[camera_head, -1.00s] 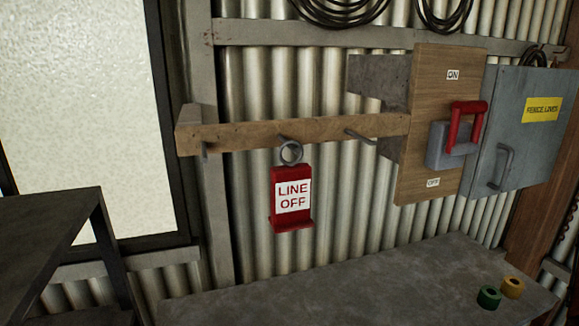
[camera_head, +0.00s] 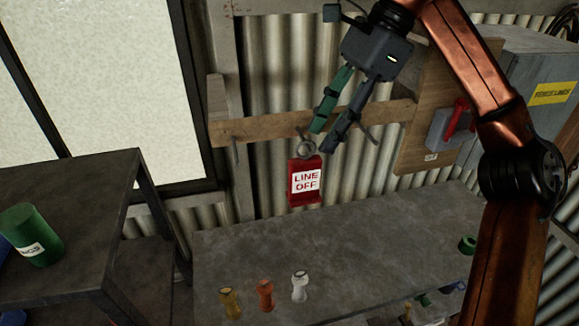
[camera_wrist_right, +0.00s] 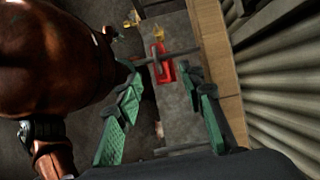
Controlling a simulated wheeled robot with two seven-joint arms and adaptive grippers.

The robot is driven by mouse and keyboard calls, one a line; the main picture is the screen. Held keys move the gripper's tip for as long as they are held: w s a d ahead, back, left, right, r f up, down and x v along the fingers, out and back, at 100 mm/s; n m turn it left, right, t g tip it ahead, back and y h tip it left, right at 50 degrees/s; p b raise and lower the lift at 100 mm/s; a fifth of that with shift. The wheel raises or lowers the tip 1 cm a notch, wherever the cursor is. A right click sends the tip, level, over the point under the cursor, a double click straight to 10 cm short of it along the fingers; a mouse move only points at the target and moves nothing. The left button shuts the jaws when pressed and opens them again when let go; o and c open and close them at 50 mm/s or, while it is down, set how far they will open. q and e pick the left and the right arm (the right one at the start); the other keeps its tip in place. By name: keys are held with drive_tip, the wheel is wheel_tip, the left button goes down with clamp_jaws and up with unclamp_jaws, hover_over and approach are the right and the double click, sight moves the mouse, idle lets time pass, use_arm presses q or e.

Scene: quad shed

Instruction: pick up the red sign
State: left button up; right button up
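The red sign (camera_head: 306,182), with a white panel reading LINE OFF, hangs by a grey ring (camera_head: 306,147) from the wooden rail (camera_head: 270,127) on the wall. My right gripper (camera_head: 322,143) comes down from above with its green-padded fingers apart, its tips near the ring and above the sign. In the right wrist view the sign (camera_wrist_right: 165,72) shows beyond the spread fingers, roughly between their tips; contact cannot be told. My left gripper is not in view.
Below is a grey bench (camera_head: 350,245) with yellow, orange and white pieces near its front edge. A darker shelf (camera_head: 90,180) with a green can (camera_head: 32,235) stands at left. A red-handled switch (camera_head: 447,130) and a grey cabinet (camera_head: 535,110) are right of the rail.

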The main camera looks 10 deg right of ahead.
sight(298, 181)
drive_tip(key=shift+d+f+h, duration=0.15)
drive_tip(key=shift+f+h, duration=0.15)
drive_tip(key=shift+f, duration=0.05)
drive_tip(key=b+x, duration=0.1)
drive_tip(key=x, duration=0.5)
drive_tip(key=shift+f+b, duration=0.3)
drive_tip(key=shift+f, duration=0.1)
drive_tip(key=shift+a+f, duration=0.3)
drive_tip(key=shift+f, duration=0.05)
drive_tip(key=p+x, duration=0.1)
drive_tip(key=x, duration=0.3)
drive_tip(key=shift+a+p, duration=0.25)
drive_tip(key=shift+p, duration=0.1)
drive_tip(key=shift+s+f, duration=0.1)
drive_tip(key=shift+f, duration=0.05)
drive_tip(key=shift+c, duration=0.4)
clamp_jaws()
